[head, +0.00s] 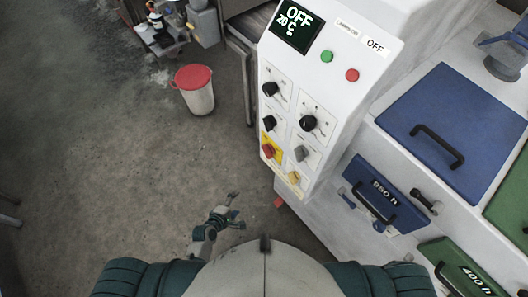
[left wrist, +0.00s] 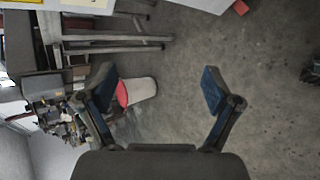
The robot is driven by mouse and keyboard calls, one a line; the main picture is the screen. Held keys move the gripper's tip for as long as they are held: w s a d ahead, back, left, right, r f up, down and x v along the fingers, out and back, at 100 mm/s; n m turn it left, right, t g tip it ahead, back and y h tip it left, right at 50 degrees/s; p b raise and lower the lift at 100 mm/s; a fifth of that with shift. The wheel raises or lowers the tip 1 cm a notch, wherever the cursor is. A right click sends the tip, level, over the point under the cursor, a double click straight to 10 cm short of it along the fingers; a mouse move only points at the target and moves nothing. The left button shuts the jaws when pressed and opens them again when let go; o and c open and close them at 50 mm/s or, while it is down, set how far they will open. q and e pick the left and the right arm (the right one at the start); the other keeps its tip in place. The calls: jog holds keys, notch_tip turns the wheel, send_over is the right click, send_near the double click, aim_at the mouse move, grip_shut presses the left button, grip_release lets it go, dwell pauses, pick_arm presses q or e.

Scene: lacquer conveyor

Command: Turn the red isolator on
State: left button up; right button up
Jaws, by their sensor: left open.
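The red isolator (head: 268,151) is a small red knob on a yellow plate, low on the left side of the white control panel (head: 340,85) in the head view. My left gripper (head: 234,203) is below the panel and left of it, well apart from the isolator, over the floor. In the left wrist view the left gripper (left wrist: 158,92) has its two fingers spread wide with nothing between them. The isolator is not clearly visible in the left wrist view. My right gripper is not in view.
The panel has black knobs (head: 308,123), a grey knob (head: 301,153), a yellow knob (head: 293,177), green (head: 327,56) and red (head: 351,75) buttons, and a display (head: 296,26) reading OFF. A red-lidded bin (head: 196,92) stands on open floor. Blue drawers (head: 375,194) are at right.

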pick_arm(q)
jog(key=w+d+r+n+t+h, duration=0.1)
jog(key=d+r+n, duration=0.1)
jog(key=r, duration=0.7)
jog(key=d+r+n+t+h, duration=0.1)
jog(key=r+n+t+h, duration=0.1)
jog(key=r, duration=0.8)
send_near(266, 154)
jog(key=x, duration=1)
jog(key=shift+r, duration=0.1)
jog(key=shift+w, duration=0.1)
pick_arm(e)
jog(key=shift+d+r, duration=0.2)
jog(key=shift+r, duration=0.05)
pick_arm(q)
jog(key=shift+a, duration=0.1)
jog(key=c, duration=1.1)
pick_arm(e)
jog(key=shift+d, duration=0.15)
